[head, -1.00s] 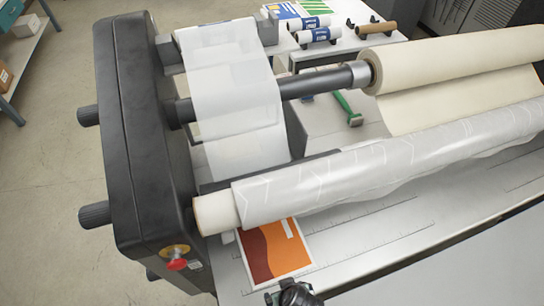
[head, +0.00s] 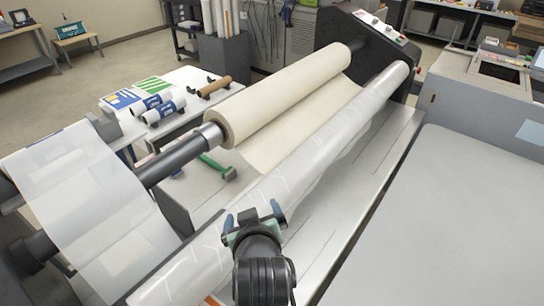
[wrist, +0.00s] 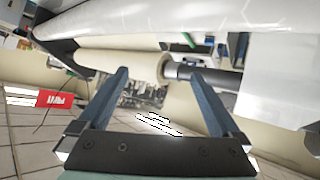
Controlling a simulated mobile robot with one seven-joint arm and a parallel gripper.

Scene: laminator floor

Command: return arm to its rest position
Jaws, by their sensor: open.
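My gripper (head: 252,215) is in the lower middle of the head view, in front of the long roll of clear film (head: 300,160) on the laminator. Its two blue fingers stand apart with nothing between them. In the wrist view my gripper (wrist: 160,85) also shows open and empty, with the laminator's rolls beyond the fingertips. From these frames I cannot tell how far the fingers are from the film roll.
A cream roll (head: 285,95) lies behind the film roll. A loose clear web (head: 85,205) hangs at left. A side table (head: 190,78) holds small rolls and printed sheets. A broad grey surface (head: 450,220) at right is clear. A red tag (wrist: 54,99) shows in the wrist view.

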